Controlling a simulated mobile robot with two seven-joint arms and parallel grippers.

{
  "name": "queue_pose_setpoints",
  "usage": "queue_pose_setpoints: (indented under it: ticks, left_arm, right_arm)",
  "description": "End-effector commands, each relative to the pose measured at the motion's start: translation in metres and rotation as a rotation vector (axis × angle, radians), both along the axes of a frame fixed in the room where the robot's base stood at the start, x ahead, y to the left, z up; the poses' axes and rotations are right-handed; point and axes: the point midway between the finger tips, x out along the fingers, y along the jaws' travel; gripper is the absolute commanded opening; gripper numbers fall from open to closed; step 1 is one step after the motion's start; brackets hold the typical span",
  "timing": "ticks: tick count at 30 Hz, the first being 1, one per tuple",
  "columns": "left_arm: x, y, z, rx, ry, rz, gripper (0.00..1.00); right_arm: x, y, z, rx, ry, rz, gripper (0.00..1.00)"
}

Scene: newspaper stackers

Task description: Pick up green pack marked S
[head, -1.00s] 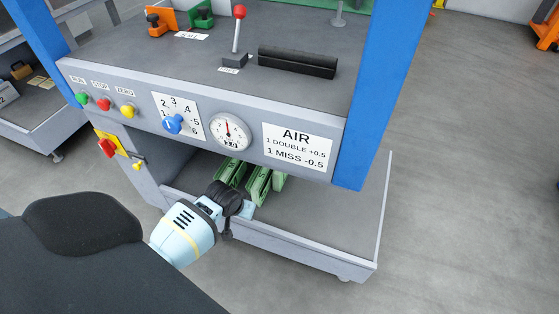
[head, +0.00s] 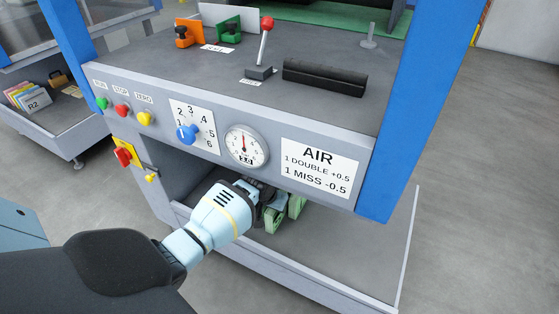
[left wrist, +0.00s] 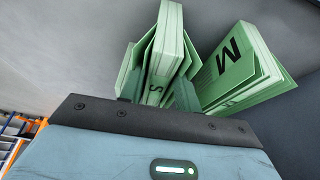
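The green pack marked S (left wrist: 156,80) shows in the left wrist view, directly in front of my left gripper (left wrist: 157,92). Its lower end is close to the gripper's dark front edge. A second green pack marked M (left wrist: 232,68) stands to its right, tilted. In the head view my left gripper (head: 268,205) reaches into the lower bay of the machine, at the green packs (head: 290,210), which are partly hidden by the gripper and the panel. I cannot tell whether its fingers touch or grip the S pack. My right gripper is not in view.
The machine's front panel (head: 215,160) with buttons and a gauge overhangs the bay just above my gripper. A blue post (head: 420,110) stands at the right. The bay's floor (head: 340,240) is clear to the right of the packs.

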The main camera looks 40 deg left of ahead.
Motion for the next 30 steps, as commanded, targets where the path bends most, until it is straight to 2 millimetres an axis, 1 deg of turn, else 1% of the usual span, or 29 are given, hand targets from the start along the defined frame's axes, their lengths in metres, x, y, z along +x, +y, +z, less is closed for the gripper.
queue_pose_setpoints:
  ticks: [3,8,11,16,21,24,30]
  left_arm:
    - [0.005,0.001,-0.001,0.001,0.001,0.000,0.33]
    - [0.006,0.002,0.001,0.000,0.000,0.000,0.33]
    - [0.012,0.003,0.000,0.001,0.000,0.000,0.33]
    - [0.021,0.005,-0.027,-0.001,0.005,0.001,0.33]
    - [0.028,0.007,-0.044,0.000,0.003,0.000,0.33]
    - [0.031,0.008,-0.046,0.000,0.001,-0.001,0.33]
    - [0.031,0.008,-0.045,0.001,-0.001,-0.001,0.33]
  right_arm:
    - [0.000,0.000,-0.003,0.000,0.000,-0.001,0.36]
    - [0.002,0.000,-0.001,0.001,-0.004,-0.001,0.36]
    - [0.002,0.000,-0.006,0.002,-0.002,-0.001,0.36]
    - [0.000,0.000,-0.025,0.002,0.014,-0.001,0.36]
    - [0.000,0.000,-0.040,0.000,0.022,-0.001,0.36]
    - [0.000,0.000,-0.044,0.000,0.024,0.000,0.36]
    - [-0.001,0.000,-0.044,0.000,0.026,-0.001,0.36]
